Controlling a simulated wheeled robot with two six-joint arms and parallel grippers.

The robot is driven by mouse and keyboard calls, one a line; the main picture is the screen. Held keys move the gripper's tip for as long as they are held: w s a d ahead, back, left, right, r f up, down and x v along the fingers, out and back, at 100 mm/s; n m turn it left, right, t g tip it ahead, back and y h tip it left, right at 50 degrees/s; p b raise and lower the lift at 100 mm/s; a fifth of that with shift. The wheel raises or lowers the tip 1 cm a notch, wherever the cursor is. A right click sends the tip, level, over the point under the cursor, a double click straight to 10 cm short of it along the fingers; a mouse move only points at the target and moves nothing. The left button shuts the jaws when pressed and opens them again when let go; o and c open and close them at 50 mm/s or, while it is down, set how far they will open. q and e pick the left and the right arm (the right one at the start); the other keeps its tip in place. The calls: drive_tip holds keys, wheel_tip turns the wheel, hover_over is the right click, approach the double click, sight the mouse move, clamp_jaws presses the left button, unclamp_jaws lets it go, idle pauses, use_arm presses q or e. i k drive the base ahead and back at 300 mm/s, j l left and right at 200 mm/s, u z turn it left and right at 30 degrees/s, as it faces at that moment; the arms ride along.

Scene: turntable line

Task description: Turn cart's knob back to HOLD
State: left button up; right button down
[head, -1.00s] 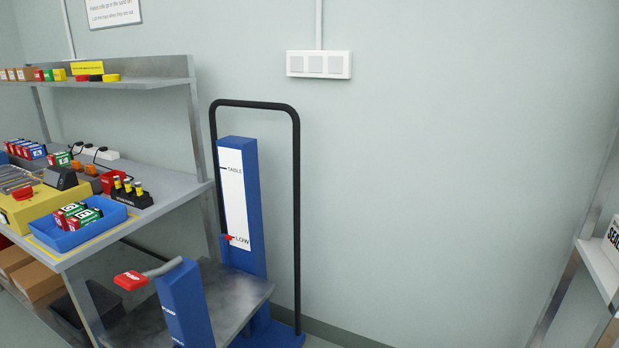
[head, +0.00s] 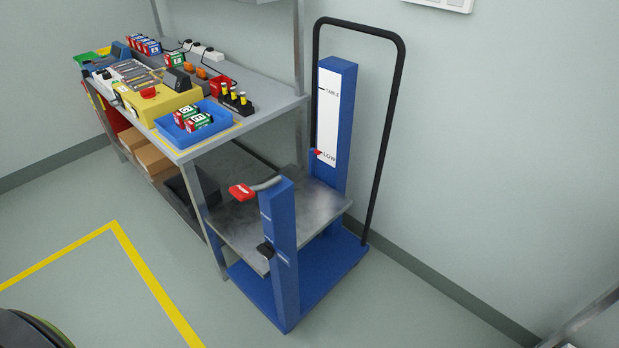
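The blue lift cart (head: 338,262) stands at the right end of the workbench, with a grey platform (head: 238,225) and a tall black handle frame. A small black knob (head: 265,250) sits on the side of its short front post (head: 284,270). Markings on that post are too small to read. The rear post has a white scale (head: 327,120) marked TABLE and LOW, with a red pointer at LOW. Neither of my grippers is in view.
The workbench (head: 270,90) carries a blue tray (head: 190,133) with green and red boxes, a yellow machine (head: 150,97) and several small items. Cardboard boxes (head: 155,162) sit on its lower shelf. Yellow tape (head: 150,275) marks the floor. Floor before the cart is clear.

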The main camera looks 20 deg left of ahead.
sight(266, 249)
drive_tip(key=u, duration=1.05)
